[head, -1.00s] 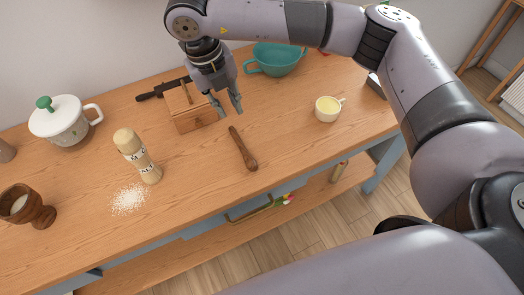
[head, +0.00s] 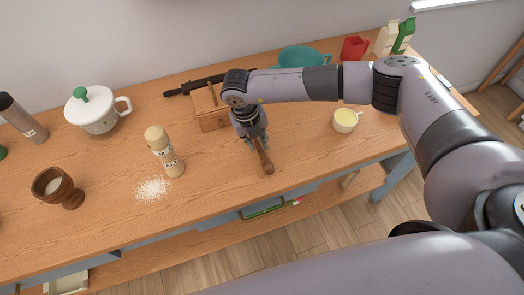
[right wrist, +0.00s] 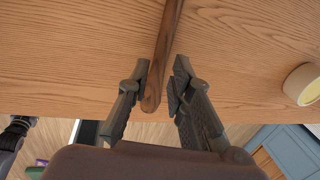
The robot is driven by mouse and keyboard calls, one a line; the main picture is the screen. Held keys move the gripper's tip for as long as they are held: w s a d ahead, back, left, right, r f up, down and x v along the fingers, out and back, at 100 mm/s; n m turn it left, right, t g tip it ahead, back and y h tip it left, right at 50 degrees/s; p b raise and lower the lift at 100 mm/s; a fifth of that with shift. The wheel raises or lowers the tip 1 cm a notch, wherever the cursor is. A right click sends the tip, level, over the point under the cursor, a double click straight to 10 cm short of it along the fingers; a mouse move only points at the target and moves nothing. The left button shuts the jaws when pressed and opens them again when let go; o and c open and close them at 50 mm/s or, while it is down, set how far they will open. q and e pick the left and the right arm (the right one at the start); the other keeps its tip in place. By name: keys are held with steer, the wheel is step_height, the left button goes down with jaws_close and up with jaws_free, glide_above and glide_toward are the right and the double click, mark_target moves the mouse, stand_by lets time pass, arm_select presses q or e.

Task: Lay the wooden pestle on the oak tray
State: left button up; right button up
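The wooden pestle (head: 266,160) lies on the tabletop near its front edge. My right gripper (head: 254,145) is down over it, pointing at the table. In the right wrist view the pestle (right wrist: 162,50) runs between the two fingers of the right gripper (right wrist: 158,92). The fingers are apart, one on each side, and a gap shows beside the pestle. The gripper hides part of the pestle in the head view. I cannot make out an oak tray in either view. A grey and black part at the left edge of the right wrist view may be my left gripper (right wrist: 18,130); its fingers are unclear.
A wooden box (head: 210,118) stands just behind the right gripper. A cup of yellow liquid (head: 345,121) is to the right, a teal bowl (head: 300,57) behind.

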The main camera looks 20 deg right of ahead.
mark_target(260, 149)
steer(key=shift+d+f+p, duration=0.2)
steer(key=shift+f+p, duration=0.1)
steer(key=shift+f, duration=0.65)
steer(key=shift+d+f+p, duration=0.15)
steer(key=shift+f+p, duration=0.15)
steer(key=shift+f, duration=0.6)
steer(key=shift+c, duration=0.5)
jaws_close()
